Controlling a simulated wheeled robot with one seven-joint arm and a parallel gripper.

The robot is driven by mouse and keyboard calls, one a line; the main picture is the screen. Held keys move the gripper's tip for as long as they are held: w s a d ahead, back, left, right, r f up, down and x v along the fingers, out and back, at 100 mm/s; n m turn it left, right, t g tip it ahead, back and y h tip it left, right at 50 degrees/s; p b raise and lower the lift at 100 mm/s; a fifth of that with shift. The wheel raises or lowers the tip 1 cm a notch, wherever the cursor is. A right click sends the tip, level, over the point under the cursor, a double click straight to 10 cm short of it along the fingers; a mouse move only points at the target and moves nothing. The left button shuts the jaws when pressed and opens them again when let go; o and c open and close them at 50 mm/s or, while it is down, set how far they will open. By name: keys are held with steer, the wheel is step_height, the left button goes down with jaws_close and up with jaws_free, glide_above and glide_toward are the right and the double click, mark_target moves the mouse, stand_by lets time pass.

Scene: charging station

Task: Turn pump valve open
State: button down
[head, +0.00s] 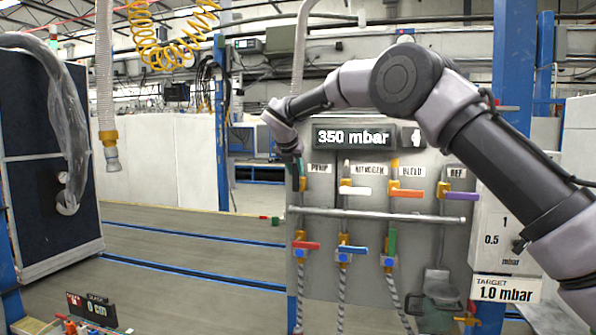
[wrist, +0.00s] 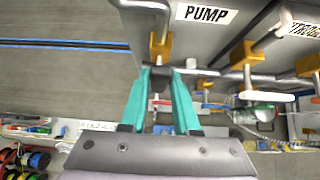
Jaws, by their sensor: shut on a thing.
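The pump valve (head: 301,184) is a yellow fitting at the left of the grey panel, beside the "PUMP" label (head: 320,168). In the wrist view its yellow body (wrist: 160,46) is just beyond my fingertips. My gripper (wrist: 160,74) has two teal fingers, converging just below the valve body. They are shut on the pump valve's handle, which is mostly hidden between the tips. In the head view my gripper (head: 299,165) comes down on the valve from above. The handle's exact angle cannot be told. The display (head: 354,137) reads 350 mbar.
To the right are the white nitrogen handle (head: 355,190), orange bleed handle (head: 406,193) and purple ref handle (head: 461,196). A horizontal pipe (head: 375,215) runs below them. Lower red (head: 306,245), blue (head: 352,249) and green (head: 393,242) handles follow. A sign (head: 506,290) reads target 1.0 mbar.

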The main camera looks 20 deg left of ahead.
steer(key=shift+a+f, duration=0.1)
stand_by(0.5)
steer(key=c, duration=0.6)
jaws_free()
steer(key=shift+c, duration=0.2)
steer(key=v, duration=1)
steer(key=shift+s+a+r, duration=0.2)
steer(key=shift+s+r, duration=0.05)
steer(key=shift+r, duration=0.05)
